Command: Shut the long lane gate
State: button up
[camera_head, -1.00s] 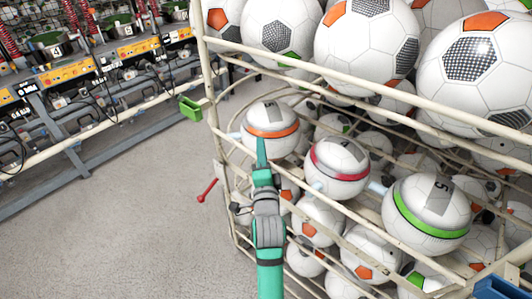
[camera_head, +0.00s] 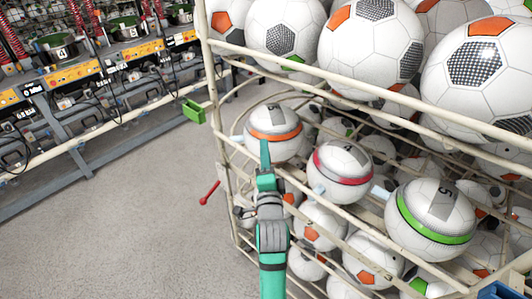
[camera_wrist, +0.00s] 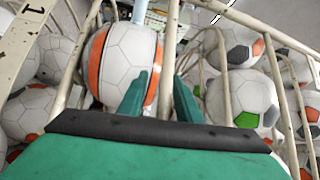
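My gripper (camera_head: 265,150) reaches toward the cream wire ball cage, in front of the white ball with an orange band (camera_head: 273,133). In the wrist view the two teal fingers (camera_wrist: 160,90) stand apart, so it is open. A cream bar (camera_wrist: 168,55) shows between the fingers, and the orange-banded ball (camera_wrist: 122,62) lies behind the left finger. I cannot tell whether the fingers touch either. I cannot single out the long lane gate for sure.
A red-banded ball (camera_head: 341,172) and a green-banded ball (camera_head: 429,218) lie along the cage's front lane. Large soccer balls (camera_head: 371,45) fill the top. A machine bench (camera_head: 90,75) stands at the left back. The grey floor (camera_head: 130,230) at left is clear.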

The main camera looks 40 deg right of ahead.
jog(key=v, duration=1)
jog(key=shift+s+f, duration=0.2)
jog(key=shift+s, duration=0.05)
jog(key=shift+a, duration=0.1)
jog(key=shift+s, duration=0.1)
jog(key=s+a+f, duration=0.4)
jog(key=s+a, duration=0.2)
jog(key=s, duration=0.3)
jog(key=shift+s, duration=0.3)
dwell(0.8)
jog(key=shift+a+f, duration=0.1)
dwell(0.4)
